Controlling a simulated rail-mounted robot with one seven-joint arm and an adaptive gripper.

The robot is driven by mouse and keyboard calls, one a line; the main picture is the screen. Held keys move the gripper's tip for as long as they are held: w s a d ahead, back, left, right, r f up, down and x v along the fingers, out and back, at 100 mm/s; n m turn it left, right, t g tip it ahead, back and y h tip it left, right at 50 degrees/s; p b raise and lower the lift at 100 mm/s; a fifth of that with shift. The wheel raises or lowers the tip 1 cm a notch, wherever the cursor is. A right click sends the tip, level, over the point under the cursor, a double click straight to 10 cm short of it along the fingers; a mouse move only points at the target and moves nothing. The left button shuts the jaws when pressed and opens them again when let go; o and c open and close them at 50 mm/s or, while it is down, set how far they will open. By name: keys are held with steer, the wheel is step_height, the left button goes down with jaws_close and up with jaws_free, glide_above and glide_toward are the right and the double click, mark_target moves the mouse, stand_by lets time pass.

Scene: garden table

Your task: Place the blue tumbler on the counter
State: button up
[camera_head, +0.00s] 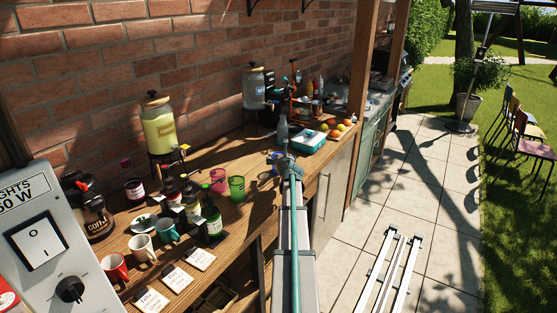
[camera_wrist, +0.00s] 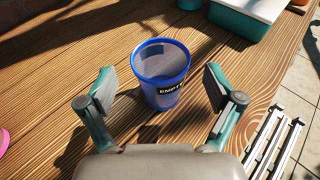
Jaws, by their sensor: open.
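In the head view my arm reaches over the counter (camera_head: 262,200), and only a bit of the blue tumbler (camera_head: 275,157) shows beside my gripper (camera_head: 284,160).
A teal box with a white lid (camera_wrist: 245,18) stands behind the tumbler; it also shows in the head view (camera_head: 308,140). Pink (camera_head: 218,180) and green (camera_head: 237,188) tumblers stand to the left, with mugs and bottles farther forward. Bare wood surrounds the blue tumbler.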

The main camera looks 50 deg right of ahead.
steer(key=shift+o, duration=0.4)
steer(key=b+v, duration=0.1)
steer(key=v, duration=0.7)
steer(key=shift+s, duration=0.15)
steer(key=shift+a, duration=0.1)
